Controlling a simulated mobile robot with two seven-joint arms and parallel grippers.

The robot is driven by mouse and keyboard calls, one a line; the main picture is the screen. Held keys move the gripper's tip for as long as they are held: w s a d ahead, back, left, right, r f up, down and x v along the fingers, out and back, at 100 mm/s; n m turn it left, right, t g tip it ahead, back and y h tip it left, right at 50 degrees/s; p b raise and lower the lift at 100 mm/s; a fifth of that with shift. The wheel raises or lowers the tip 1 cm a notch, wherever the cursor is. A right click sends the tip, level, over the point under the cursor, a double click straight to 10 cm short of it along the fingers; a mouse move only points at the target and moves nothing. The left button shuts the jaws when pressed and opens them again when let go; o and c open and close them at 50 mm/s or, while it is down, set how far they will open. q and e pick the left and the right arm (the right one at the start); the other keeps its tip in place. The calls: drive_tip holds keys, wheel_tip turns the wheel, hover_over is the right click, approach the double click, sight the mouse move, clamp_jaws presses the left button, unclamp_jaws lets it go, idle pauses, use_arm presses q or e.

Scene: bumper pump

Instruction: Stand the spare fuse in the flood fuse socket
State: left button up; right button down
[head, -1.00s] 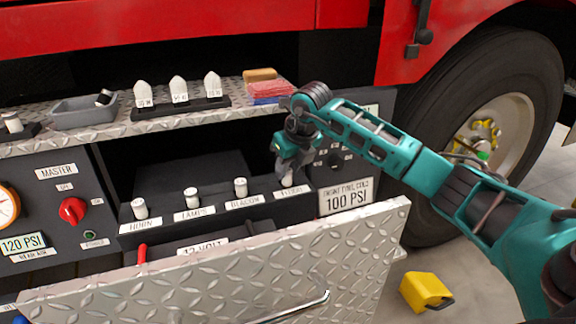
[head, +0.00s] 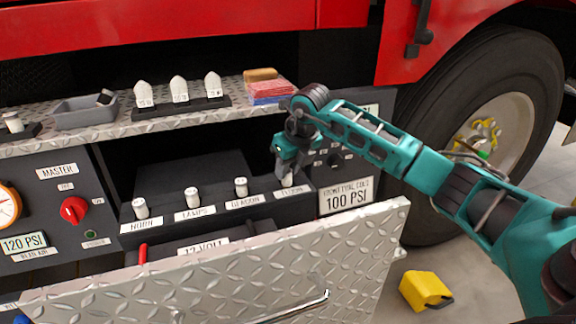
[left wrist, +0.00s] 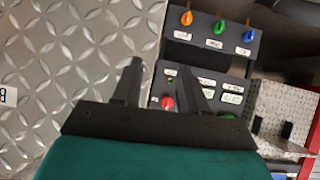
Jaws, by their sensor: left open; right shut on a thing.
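My right gripper (head: 284,174) is at the right end of the fuse row, just above the flood label (head: 291,190). It is shut on a small pale thing, apparently a fuse, mostly hidden by the fingers. The flood socket is hidden behind the gripper, so I cannot tell whether the fuse is seated in it. White fuses stand upright at the horn (head: 140,208), lamps (head: 192,198) and beacon (head: 240,188) labels. My left gripper (left wrist: 160,90) is open and empty in the left wrist view.
A grey tray (head: 84,117) on the shelf holds a small black-and-white piece (head: 105,97). Another white fuse (head: 13,122) stands at the shelf's left end. The open tread-plate door (head: 230,265) lies in front of the row. A yellow chock (head: 425,290) is on the floor.

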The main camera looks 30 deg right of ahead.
drive_tip(key=shift+c, duration=2.1)
unclamp_jaws()
drive_tip(key=shift+s+r+p, duration=0.1)
drive_tip(key=shift+r+p, duration=0.25)
drive_tip(key=shift+r, duration=0.05)
drive_tip(key=shift+p+v, duration=1.15)
drive_tip(key=shift+v, duration=0.3)
use_arm(q)
drive_tip(key=r+p, duration=0.3)
drive_tip(key=a+r+p, duration=0.1)
drive_tip(key=r, duration=0.1)
drive_tip(key=shift+s+r, duration=0.2)
drive_tip(key=shift+s, duration=0.1)
use_arm(e)
drive_tip(key=v, duration=0.6)
drive_tip(key=shift+r, duration=0.15)
